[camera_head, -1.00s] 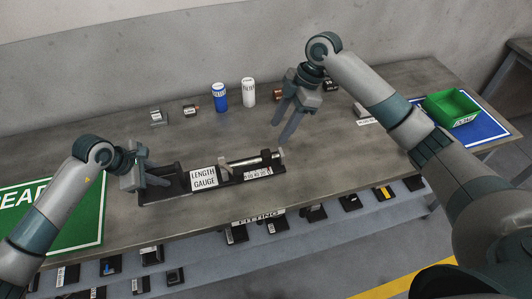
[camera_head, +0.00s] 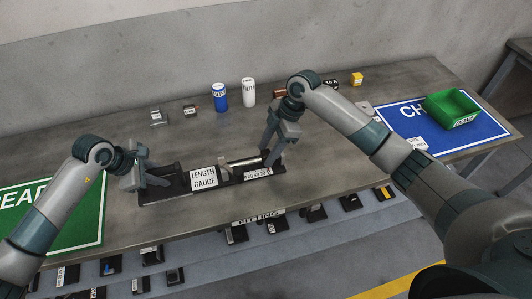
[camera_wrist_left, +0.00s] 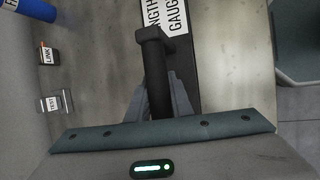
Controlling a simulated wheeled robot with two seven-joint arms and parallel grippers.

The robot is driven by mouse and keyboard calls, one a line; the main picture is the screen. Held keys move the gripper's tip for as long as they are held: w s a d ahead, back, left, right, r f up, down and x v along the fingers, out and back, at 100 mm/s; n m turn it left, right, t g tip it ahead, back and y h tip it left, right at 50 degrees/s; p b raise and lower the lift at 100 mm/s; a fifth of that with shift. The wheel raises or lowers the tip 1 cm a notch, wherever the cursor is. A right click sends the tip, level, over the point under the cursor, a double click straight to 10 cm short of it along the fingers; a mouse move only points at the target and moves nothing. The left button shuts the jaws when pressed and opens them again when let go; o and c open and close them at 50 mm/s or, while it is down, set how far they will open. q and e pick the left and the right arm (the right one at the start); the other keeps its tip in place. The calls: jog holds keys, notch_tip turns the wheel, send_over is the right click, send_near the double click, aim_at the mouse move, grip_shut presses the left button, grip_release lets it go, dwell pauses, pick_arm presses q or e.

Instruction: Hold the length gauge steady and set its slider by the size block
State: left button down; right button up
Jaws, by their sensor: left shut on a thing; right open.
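The length gauge (camera_head: 222,184) is a long black fixture with a white label, lying along the front of the table. A silver rod (camera_head: 243,162) runs along its right half; I cannot clearly tell the slider from the parts around it. My left gripper (camera_head: 160,178) is shut on the gauge's black handle at the left end; the left wrist view shows the handle (camera_wrist_left: 157,72) between the fingers. My right gripper (camera_head: 270,158) is open, pointing down at the rod's right end and partly hiding it. I cannot tell whether it touches. I cannot identify the size block for sure.
Behind the gauge stand small labelled blocks (camera_head: 190,110), a blue can (camera_head: 220,97) and a white can (camera_head: 248,92). A yellow block (camera_head: 356,78) is at the back right. A green bin (camera_head: 452,108) sits on a blue mat (camera_head: 400,116). A green mat (camera_head: 85,215) lies left.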

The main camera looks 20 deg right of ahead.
aim_at(245, 162)
jog(key=shift+x, duration=0.85)
grip_shut()
jog(key=a, duration=0.6)
jog(key=shift+a, duration=0.1)
grip_release()
jog(key=shift+r, duration=0.15)
